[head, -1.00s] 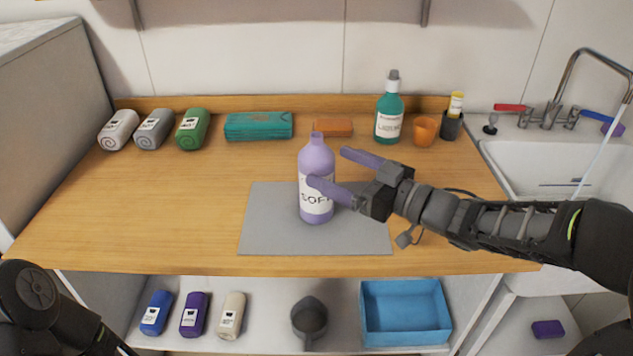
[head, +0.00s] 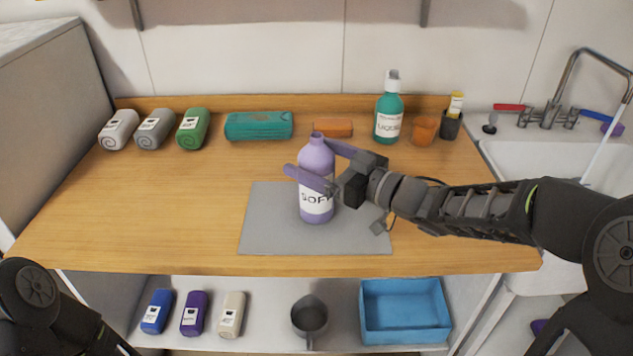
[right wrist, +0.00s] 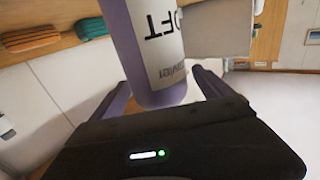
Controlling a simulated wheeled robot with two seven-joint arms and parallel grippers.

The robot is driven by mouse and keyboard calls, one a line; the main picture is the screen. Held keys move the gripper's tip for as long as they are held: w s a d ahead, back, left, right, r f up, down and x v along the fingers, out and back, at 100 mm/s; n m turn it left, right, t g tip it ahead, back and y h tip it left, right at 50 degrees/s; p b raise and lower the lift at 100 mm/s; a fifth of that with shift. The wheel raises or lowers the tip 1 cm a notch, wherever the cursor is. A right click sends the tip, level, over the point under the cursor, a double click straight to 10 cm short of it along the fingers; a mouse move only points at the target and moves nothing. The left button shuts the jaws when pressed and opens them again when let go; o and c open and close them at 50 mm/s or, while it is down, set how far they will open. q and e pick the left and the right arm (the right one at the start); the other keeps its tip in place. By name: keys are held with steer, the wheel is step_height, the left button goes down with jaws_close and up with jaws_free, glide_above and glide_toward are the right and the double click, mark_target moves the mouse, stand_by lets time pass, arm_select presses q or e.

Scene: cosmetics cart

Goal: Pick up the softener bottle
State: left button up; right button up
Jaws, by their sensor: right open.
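The softener bottle (head: 317,207) is lavender with a white label reading "SOF". It stands upright on the grey mat (head: 262,232) in the middle of the counter. My right gripper (head: 312,160) is open, with one finger in front of the bottle and the other behind it at its upper body. In the right wrist view the bottle (right wrist: 152,50) shows between the two purple fingers (right wrist: 160,95), with its label upside down. Contact with the fingers cannot be told. Of my left arm only dark links show at the lower left; its gripper is out of view.
A green bottle (head: 388,115), an orange cup (head: 425,130) and a dark holder (head: 451,125) stand at the back right. Rolled towels (head: 155,130), a teal pack (head: 258,126) and an orange block (head: 333,128) line the back. A blue bin (head: 404,312) sits on the lower shelf.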

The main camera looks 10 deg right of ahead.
steer(key=shift+c, duration=0.4)
steer(key=c, duration=1.8)
